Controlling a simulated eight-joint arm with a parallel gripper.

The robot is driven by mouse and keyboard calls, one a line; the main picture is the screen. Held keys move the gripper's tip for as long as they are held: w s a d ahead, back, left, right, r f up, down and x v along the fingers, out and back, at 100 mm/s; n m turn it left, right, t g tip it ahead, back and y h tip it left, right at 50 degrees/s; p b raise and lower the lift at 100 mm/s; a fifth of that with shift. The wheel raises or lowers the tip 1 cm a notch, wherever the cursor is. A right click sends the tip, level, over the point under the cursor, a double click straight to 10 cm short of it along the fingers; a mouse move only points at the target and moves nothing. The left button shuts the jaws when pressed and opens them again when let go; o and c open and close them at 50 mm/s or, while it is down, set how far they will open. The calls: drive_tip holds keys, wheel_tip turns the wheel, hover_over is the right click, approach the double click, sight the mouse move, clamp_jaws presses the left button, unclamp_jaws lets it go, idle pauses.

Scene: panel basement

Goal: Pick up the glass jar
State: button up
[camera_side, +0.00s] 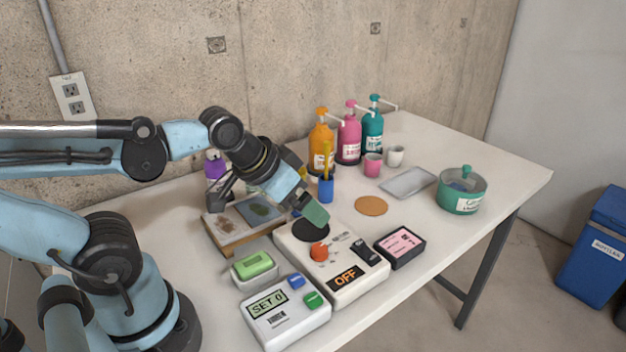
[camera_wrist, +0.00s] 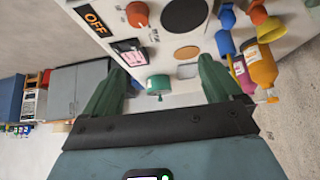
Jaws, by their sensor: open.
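A round teal container (camera_side: 461,197) with a white label and a small knob on top stands on the right part of the table. It looks partly see-through and is the likeliest glass jar, though I cannot be sure. It also shows as a teal shape (camera_wrist: 158,83) between my fingers in the wrist view, well beyond them. My gripper (camera_side: 312,217) is open and empty, above the hotplate in the side view, far to the left of the container. Both green fingers show apart in the wrist view (camera_wrist: 162,72).
A white hotplate device (camera_side: 355,287) reading OFF lies below my gripper. A black-and-pink box (camera_side: 400,247), a cork disc (camera_side: 371,206) and a grey tray (camera_side: 408,182) lie toward the container. Pump bottles (camera_side: 349,137) and cups (camera_side: 373,166) stand behind. The table's right end is clear.

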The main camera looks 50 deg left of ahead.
drive_tip(key=shift+a, duration=0.1)
drive_tip(key=w+a+r+g+y, duration=0.1)
drive_tip(key=w+a+r+g, duration=0.15)
drive_tip(key=a, duration=0.45)
drive_tip(key=w+a+r+g, duration=0.1)
drive_tip(key=w+a+g, duration=0.15)
drive_tip(key=a, duration=0.35)
drive_tip(key=a+f+n+g+h, duration=0.1)
drive_tip(key=a+f+g, duration=0.15)
drive_tip(key=a, duration=1.25)
wheel_tip(320, 180, down, 13)
drive_tip(key=shift+d+r, duration=0.15)
drive_tip(key=shift+r, duration=0.05)
drive_tip(key=c, duration=1.2)
drive_tip(key=shift+r, duration=0.2)
drive_tip(key=shift+c, duration=0.2)
